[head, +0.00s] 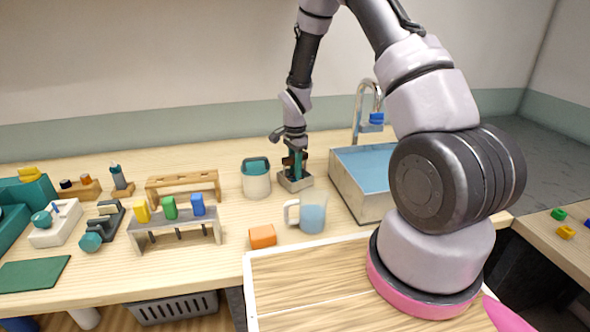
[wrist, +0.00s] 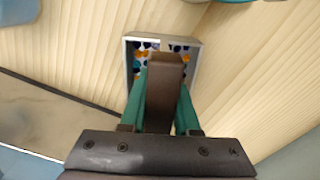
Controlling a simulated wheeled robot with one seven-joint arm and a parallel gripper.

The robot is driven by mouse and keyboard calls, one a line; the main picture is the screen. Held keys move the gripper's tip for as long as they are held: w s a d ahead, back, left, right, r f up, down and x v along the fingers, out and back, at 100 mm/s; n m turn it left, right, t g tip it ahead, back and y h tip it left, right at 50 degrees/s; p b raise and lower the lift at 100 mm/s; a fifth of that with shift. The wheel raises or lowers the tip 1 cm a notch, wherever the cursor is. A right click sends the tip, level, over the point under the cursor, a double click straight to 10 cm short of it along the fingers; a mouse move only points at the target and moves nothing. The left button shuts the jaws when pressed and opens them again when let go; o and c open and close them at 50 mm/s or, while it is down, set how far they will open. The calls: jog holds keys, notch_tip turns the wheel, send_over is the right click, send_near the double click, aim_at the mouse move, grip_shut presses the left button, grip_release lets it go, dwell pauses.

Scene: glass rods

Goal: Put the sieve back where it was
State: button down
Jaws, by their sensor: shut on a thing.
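The sieve appears to be the small grey square frame (head: 296,183) with a brown block-like handle, between the white tub and the sink. In the wrist view, its pale frame (wrist: 195,62) surrounds a patterned inside of white, dark, blue and orange patches. My gripper (head: 295,168) points down over it, its green fingers shut on either side of the brown handle (wrist: 165,85). The handle and fingers hide the middle of the frame. I cannot tell whether the frame touches the counter or hangs just above it.
A white tub (head: 257,185) stands left of the sieve, and a jug of blue liquid (head: 312,217) stands in front. The sink (head: 350,187) is close on the right. An orange block (head: 262,237) and a rack with coloured blocks (head: 175,238) are front left.

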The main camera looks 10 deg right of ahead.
jog(key=shift+f, duration=0.1)
jog(key=c, duration=0.6)
grip_release()
jog(key=shift+c, duration=0.2)
notch_tip(320, 180, up, 12)
jog(key=shift+r, duration=0.2)
jog(key=s+d+r+n+t, duration=0.1)
jog(key=s+r, duration=0.2)
jog(key=r, duration=0.4)
jog(key=s+d+r+n+t+y, duration=0.1)
jog(key=s+r+n, duration=0.15)
jog(key=r, duration=0.35)
jog(key=s+d+r+n+t, duration=0.1)
jog(key=s+d+r, duration=0.15)
jog(key=r, duration=0.45)
jog(key=s+r+n+t, duration=0.2)
jog(key=s+r, duration=0.2)
jog(key=s, duration=0.5)
jog(key=s+d+r+n+t+y, duration=0.1)
jog(key=s+r+n+t, duration=0.1)
jog(key=s+r, duration=0.3)
jog(key=s+n, duration=0.1)
jog(key=s, duration=0.3)
jog(key=shift+d+r, duration=0.15)
